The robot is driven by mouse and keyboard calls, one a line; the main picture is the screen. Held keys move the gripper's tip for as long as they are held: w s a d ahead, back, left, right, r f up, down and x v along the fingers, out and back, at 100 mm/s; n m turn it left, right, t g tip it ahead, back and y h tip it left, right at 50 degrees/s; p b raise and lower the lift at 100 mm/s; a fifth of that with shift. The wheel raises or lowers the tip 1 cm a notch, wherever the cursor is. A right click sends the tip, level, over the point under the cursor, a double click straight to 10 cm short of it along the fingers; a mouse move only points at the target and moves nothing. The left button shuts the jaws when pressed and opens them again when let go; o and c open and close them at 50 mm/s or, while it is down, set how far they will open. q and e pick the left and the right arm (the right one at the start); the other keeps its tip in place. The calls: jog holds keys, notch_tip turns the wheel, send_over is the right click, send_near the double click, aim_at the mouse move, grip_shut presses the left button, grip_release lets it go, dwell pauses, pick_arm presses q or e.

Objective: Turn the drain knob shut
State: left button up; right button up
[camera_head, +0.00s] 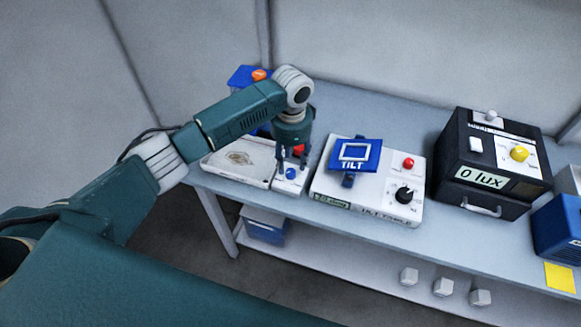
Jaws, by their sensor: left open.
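A small blue knob (291,173) sits on the white plate at the right end of a shallow white tray unit (228,166) on the bench; it looks like the drain knob, though I can read no label on it. My left gripper (291,163) points down over this plate, open, with its fingertips close above and around the knob. I cannot tell whether they touch it. A red part (299,150) shows just behind the fingers, partly hidden by them. My right gripper is not in view.
A white box with a blue TILT plate (354,155), a red button and a black dial stands close right of the gripper. Further right is a black "0 lux" box (484,178). A blue box with an orange knob (259,75) is behind my arm.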

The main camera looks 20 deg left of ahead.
aim_at(291, 173)
pick_arm(q)
notch_tip(291, 173, up, 7)
jog(key=shift+s, duration=0.2)
jog(key=shift+d, duration=0.1)
dwell(0.4)
